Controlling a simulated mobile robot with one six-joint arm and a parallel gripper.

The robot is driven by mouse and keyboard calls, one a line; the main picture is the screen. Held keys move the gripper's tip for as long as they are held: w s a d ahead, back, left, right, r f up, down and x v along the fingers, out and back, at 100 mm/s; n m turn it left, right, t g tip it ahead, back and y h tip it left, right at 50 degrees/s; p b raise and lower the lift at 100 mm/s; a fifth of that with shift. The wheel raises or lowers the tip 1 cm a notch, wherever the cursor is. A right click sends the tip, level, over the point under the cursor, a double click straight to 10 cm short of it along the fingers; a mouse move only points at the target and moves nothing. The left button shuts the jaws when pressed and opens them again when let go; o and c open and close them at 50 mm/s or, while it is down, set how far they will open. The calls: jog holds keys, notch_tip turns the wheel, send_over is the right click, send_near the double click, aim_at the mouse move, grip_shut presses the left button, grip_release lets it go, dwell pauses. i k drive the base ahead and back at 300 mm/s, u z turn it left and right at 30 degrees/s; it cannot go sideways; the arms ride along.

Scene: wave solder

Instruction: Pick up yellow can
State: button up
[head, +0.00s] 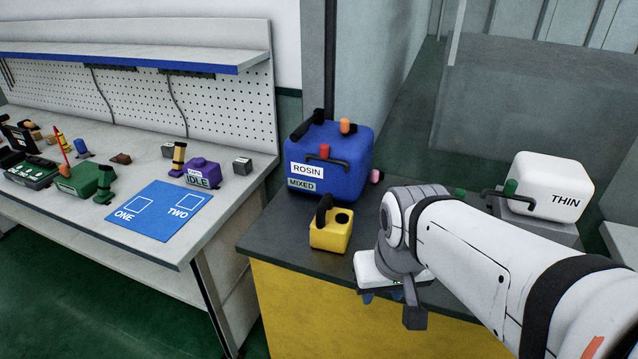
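The yellow can (330,237) stands upright on the dark top of the yellow-sided cabinet (268,237), near its front edge. It has a black handle and a dark round opening or cap on top. My gripper (378,296) is to the right of the can and nearer the front edge, apart from it in the picture. My wrist and arm cover most of the gripper, so its fingers hardly show and I cannot tell whether they are open. No object shows in it.
A blue ROSIN container (340,178) stands close behind the can. A white THIN container (552,187) stands on the right, past my arm. On the left is a workbench with a blue mat (160,213), a purple IDLE box (202,172) and several small parts.

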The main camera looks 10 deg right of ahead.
aim_at(330, 229)
jog(key=z, duration=3)
jog(key=k, duration=1.1)
jog(key=u, duration=1.55)
jog(key=i, duration=1)
jog(key=u, duration=0.05)
